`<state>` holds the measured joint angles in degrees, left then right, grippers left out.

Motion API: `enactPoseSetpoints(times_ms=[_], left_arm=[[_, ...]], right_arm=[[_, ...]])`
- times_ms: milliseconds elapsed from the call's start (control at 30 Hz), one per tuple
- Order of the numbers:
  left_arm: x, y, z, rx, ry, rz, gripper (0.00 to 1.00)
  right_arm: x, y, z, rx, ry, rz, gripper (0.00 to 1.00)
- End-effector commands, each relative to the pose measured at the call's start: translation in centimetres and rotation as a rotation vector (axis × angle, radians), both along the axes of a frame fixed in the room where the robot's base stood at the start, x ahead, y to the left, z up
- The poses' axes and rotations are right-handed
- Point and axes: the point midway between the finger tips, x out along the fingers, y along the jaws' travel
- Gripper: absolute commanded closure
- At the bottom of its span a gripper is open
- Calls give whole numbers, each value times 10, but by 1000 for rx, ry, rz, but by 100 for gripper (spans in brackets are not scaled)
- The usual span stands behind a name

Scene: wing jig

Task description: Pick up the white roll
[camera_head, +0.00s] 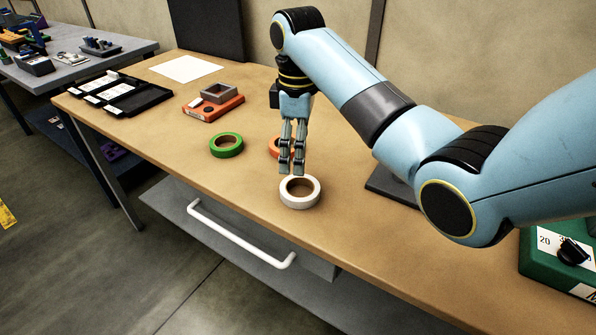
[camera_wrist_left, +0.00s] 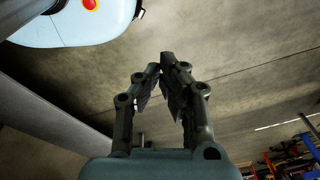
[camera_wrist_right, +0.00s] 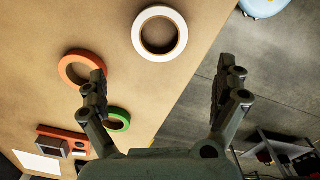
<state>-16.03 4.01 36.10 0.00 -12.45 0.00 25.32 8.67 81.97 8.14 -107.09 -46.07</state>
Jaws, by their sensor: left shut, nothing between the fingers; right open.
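The white roll (camera_head: 300,201) lies flat on the wooden table near its front edge in the head view. It also shows whole in the right wrist view (camera_wrist_right: 179,48), beyond the fingertips. My right gripper (camera_head: 291,170) is just behind and above the roll in the head view, pointing down. In the right wrist view my right gripper (camera_wrist_right: 163,82) is open with nothing between its fingers. My left gripper (camera_wrist_left: 160,64) shows only in its own wrist view, its fingertips together and empty, over bare floor.
A green roll (camera_head: 226,145) lies left of the white roll. An orange roll (camera_head: 274,147) lies behind, partly hidden by my right gripper. An orange block (camera_head: 213,108), black trays (camera_head: 137,99) and white paper (camera_head: 186,68) lie farther back. A green box (camera_head: 553,262) stands at right.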

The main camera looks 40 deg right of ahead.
Motion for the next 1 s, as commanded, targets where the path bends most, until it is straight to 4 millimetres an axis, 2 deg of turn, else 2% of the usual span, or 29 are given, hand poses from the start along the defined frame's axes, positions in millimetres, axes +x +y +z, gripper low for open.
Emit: enactPoseSetpoints(times_ms=[133, 300, 400, 500, 633, 800, 1000], left_arm=[[3, 1, 0, 2, -2, 0, 100], [-24, 10, -1, 11, 36, -2, 100], [-38, 13, -2, 15, 56, -2, 100], [-42, 13, -1, 15, 62, -2, 100], [-36, 12, 2, 14, 53, -3, 100], [-15, 9, 3, 10, 21, -2, 100], [-12, 6, 2, 8, 17, -2, 100]], right_arm=[[0, 1, -12, 4, 6, 4, 0], [0, 1, -41, 2, 8, 4, 0], [0, 1, -52, 1, 6, 4, 0], [-1, 1, -58, 1, 4, 4, 0], [-4, 3, -76, 2, 6, 4, 0], [-6, 4, -101, 2, 5, 3, 0], [-6, 4, -108, 1, 3, 4, 0]])
